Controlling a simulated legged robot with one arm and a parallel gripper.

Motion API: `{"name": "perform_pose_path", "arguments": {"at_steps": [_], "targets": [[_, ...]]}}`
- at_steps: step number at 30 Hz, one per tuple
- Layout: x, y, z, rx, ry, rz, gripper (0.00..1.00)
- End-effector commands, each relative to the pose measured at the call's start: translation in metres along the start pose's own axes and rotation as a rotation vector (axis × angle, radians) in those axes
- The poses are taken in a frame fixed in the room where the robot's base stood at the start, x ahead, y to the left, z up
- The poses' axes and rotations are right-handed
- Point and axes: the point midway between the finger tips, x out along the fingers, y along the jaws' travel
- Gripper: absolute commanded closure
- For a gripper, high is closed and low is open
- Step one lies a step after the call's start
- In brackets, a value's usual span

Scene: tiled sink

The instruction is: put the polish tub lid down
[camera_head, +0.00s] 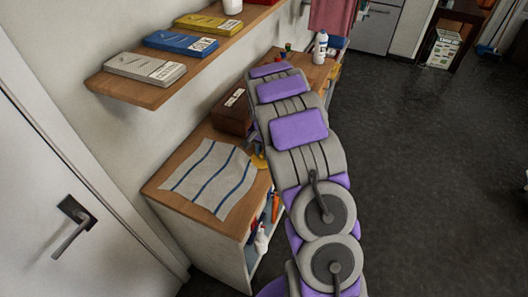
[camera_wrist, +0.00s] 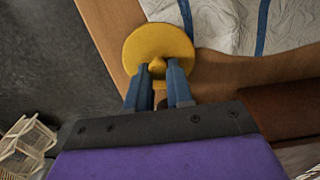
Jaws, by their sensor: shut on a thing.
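The polish tub lid is a round yellow disc with a small knob, seen in the wrist view (camera_wrist: 158,45). My gripper (camera_wrist: 158,70) is shut on the lid's knob between its two blue fingers. The lid is over the edge of the wooden counter top (camera_wrist: 105,22), beside the striped cloth; I cannot tell whether it touches the wood. In the head view, a bit of yellow (camera_head: 259,161) shows just right of the cloth, and my arm hides most of the gripper. The tub itself cannot be made out.
A white cloth with blue stripes (camera_head: 212,177) covers the near part of the counter. A dark brown wooden box (camera_head: 233,112) stands behind it. Bottles (camera_head: 261,240) sit on a shelf below the counter. A wall shelf (camera_head: 135,90) with boxes hangs above. Dark floor lies to the right.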

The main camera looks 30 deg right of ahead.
Motion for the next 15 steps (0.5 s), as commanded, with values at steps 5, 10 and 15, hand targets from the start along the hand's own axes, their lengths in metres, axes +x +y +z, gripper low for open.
{"name": "perform_pose_path", "arguments": {"at_steps": [5,10,15], "targets": [[0.0023,0.0018,-0.0019,0.000,-0.003,-0.001,1.00],[0.0037,0.0039,-0.0044,0.001,-0.006,-0.003,0.66],[0.0036,0.0037,-0.0040,0.001,-0.006,-0.003,0.53]]}}
